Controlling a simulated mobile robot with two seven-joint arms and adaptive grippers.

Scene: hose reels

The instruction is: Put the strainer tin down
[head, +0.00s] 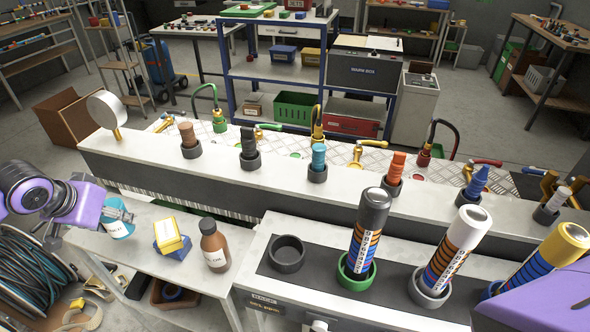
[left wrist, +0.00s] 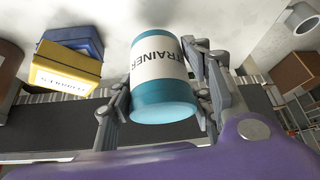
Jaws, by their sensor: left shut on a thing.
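The strainer tin (head: 119,231) is a teal can with a white label, at the left end of the white side table (head: 187,268). My left gripper (head: 116,211) comes in from the left and is shut on it. In the left wrist view the tin (left wrist: 163,103) sits between the two fingers of the left gripper (left wrist: 164,92), and its label reads "STRAINER". The tin is over the table top; I cannot tell whether its base touches. A purple part of my right arm shows at the bottom right, but its gripper is out of view.
Yellow (head: 167,227) and blue (head: 173,247) boxes stand just right of the tin, with a brown bottle (head: 214,247) beyond. A hose reel (head: 30,285) stands below left. A long grey ledge (head: 220,176) runs behind the table. A rack with upright cylinders (head: 367,240) is at right.

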